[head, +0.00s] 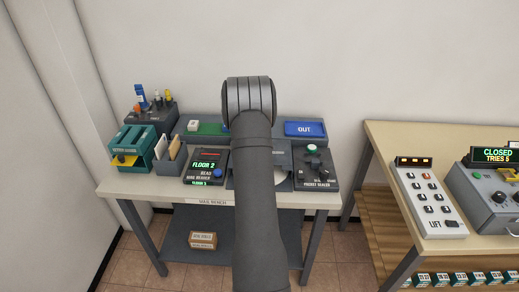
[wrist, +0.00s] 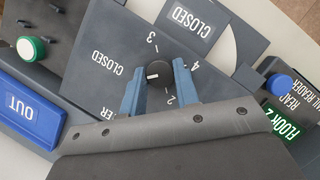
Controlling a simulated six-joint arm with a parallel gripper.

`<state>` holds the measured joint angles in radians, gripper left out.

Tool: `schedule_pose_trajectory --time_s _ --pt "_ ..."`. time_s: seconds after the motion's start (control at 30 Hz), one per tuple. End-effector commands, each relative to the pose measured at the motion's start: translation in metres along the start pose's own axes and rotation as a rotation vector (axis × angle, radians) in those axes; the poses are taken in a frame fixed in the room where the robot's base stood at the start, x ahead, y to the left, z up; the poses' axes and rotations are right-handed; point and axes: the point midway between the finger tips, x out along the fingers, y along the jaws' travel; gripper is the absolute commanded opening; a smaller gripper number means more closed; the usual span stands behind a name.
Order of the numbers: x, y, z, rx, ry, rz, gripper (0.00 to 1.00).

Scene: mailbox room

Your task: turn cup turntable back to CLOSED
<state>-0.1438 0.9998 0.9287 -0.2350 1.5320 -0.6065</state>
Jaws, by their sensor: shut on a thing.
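The cup turntable's black knob (wrist: 159,72) sits on a dark grey panel (wrist: 100,85) in the wrist view. The numbers 2, 3 and 4 and the word CLOSED are printed around it. A short white mark shows on the knob's left part. My gripper (wrist: 158,76) has a blue finger on each side of the knob and is shut on it. A second CLOSED label (wrist: 185,17) is at the top, beside a pale curved surface (wrist: 236,48). In the head view my arm hides the gripper and knob; only a pale edge of the turntable (head: 280,175) shows.
A blue OUT tray (head: 305,129) and a device with a green button (head: 313,165) are at the right. A second table (head: 385,150) with panels stands further right.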

Motion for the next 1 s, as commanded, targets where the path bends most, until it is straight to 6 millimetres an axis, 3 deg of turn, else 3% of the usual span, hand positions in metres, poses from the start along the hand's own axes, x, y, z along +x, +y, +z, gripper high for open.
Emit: schedule_pose_trajectory --time_s 0.53,0.57,0.63,1.0 --pt "-0.0009 0.0005 0.0002 0.012 0.001 -0.003 0.00" --pt "-0.0009 0.0005 0.0002 0.012 0.001 -0.003 0.34" --pt "-0.0008 0.0005 0.0002 0.012 0.001 -0.003 0.48" --pt "-0.0043 0.0004 -0.0002 0.011 0.001 -0.004 0.50"
